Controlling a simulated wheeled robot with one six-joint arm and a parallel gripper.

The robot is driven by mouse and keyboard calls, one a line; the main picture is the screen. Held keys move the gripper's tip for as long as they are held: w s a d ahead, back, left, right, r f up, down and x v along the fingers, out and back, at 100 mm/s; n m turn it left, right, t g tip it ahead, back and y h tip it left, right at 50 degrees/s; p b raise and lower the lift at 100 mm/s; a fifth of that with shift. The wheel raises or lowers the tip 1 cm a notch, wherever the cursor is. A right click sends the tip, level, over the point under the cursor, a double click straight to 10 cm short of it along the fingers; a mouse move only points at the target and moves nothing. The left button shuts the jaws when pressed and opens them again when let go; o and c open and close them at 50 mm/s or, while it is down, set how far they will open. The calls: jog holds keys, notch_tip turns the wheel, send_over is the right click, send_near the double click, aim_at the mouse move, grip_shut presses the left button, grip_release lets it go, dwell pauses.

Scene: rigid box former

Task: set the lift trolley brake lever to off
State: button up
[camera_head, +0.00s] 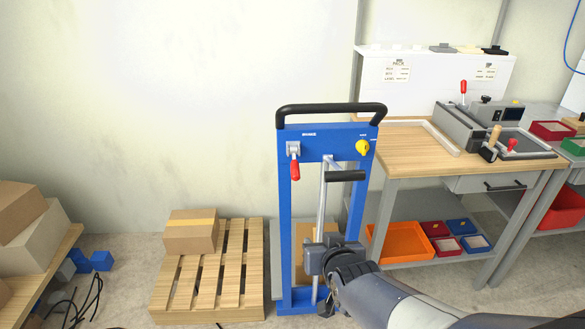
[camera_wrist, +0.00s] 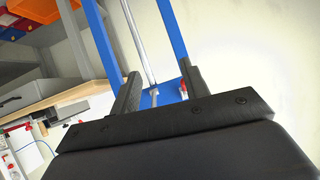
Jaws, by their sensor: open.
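The blue lift trolley (camera_head: 284,215) stands upright against the wall, with a black handle bar on top. Its brake lever (camera_head: 295,170) has a red grip and hangs down from a grey mount at the panel's left, beside a small label. In the wrist view, a red part that looks like the brake lever (camera_wrist: 183,88) shows beside one finger, partly hidden. My gripper (camera_wrist: 160,85) is open and empty, its two fingers spread with the trolley's blue frame and silver post beyond. In the head view it is low in front of the trolley, well below the lever.
A yellow knob (camera_head: 362,147) sits at the panel's right, and a black bar (camera_head: 345,175) juts out below it. A wooden pallet (camera_head: 187,285) with a carton (camera_head: 190,232) lies left of the trolley. A workbench (camera_head: 415,155) stands close on the right.

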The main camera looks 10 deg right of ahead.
aim_at(294, 167)
jog(key=w+r+t, duration=0.1)
jog(key=w+t, duration=0.1)
jog(key=w, duration=0.6)
jog(key=w+a+r+m+t, duration=0.1)
jog(key=w+t, duration=0.1)
jog(key=w, duration=0.6)
jog(key=w+r+t+y, duration=0.1)
jog(key=w+t, duration=0.1)
jog(key=w, duration=0.7)
jog(key=shift+a+r+p, duration=0.25)
jog(key=shift+a+p, duration=0.05)
jog(key=shift+a, duration=0.05)
grip_shut()
